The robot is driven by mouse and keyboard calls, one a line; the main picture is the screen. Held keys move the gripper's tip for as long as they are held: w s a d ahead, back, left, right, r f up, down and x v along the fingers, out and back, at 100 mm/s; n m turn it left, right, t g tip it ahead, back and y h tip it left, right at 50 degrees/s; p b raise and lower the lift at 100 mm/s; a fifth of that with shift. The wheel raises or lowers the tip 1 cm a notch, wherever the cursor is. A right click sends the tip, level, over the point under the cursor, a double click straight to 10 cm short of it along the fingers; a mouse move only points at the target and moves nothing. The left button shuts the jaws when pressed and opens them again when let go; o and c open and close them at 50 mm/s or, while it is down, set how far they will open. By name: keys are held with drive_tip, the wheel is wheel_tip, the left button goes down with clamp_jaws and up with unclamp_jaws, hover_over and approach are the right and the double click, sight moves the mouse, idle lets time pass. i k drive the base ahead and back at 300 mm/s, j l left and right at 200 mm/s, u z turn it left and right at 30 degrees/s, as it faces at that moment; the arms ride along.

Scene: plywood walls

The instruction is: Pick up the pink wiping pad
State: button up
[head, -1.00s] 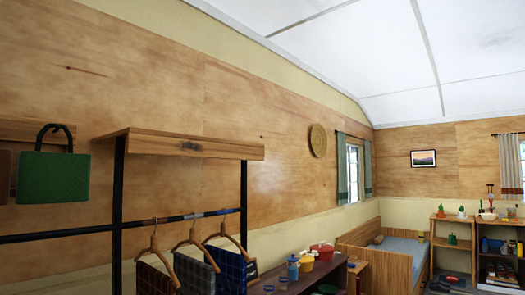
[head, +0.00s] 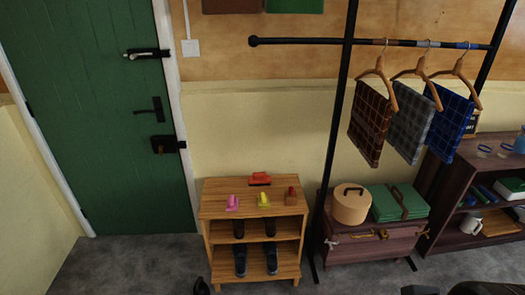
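A small pink object (head: 232,202), which looks like the pink wiping pad, sits on the left of the top of a low wooden shoe shelf (head: 217,214). A similar yellow one (head: 263,200) stands to its right, with a brown-red one (head: 291,196) further right. A red item (head: 260,179) lies behind them. The pad is too small to make out in detail, but nothing covers it.
Dark shoes (head: 240,260) stand in the shelf. A green door (head: 100,110) is at left. A clothes rack (head: 342,110) with hanging cloths stands right, above a chest (head: 370,250) with a round box (head: 350,204). Grey floor (head: 130,262) is open before the door.

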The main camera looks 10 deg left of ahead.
sight(232, 205)
drive_tip(key=i+j+u, duration=0.1)
drive_tip(key=i+j, duration=0.3)
drive_tip(key=i+j+u, duration=0.15)
drive_tip(key=i+j, duration=0.25)
drive_tip(key=i, duration=0.15)
drive_tip(key=i+j+u, duration=0.1)
drive_tip(key=i+j, duration=0.2)
drive_tip(key=i, duration=0.2)
drive_tip(key=i+j+u, duration=0.15)
drive_tip(key=i+j, duration=0.15)
drive_tip(key=i, duration=0.25)
